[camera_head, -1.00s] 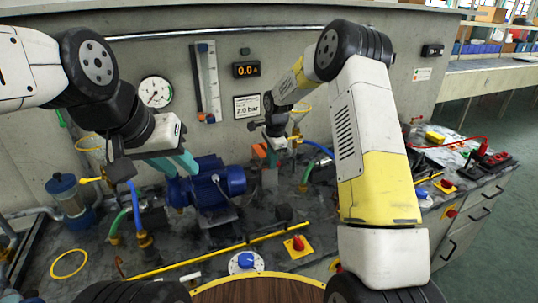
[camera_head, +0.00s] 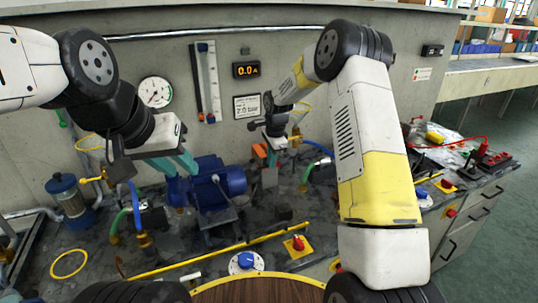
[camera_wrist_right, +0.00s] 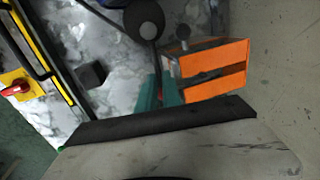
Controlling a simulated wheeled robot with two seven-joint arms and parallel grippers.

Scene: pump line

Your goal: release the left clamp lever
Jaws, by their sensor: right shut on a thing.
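My right gripper (camera_wrist_right: 160,92) has green fingers closed around the lower end of a dark lever with a round knob (camera_wrist_right: 145,22), seen in the right wrist view. I take it for the clamp lever, but whether it is the left one I cannot tell. An orange-faced block (camera_wrist_right: 212,70) with a smaller grey ball-topped part (camera_wrist_right: 183,33) stands right beside the fingers. In the head view the right gripper (camera_head: 275,143) is small, close to the orange block (camera_head: 260,151). My left gripper (camera_head: 182,163) hangs in front of the blue pump motor; its finger gap is unclear.
The blue motor (camera_head: 222,180) stands mid-bench. A blue filter vessel (camera_head: 66,190) and hoses are at left. A yellow bar (camera_head: 215,250), red knob (camera_head: 298,243) and blue dial (camera_head: 245,261) lie at the front. A wall stands behind.

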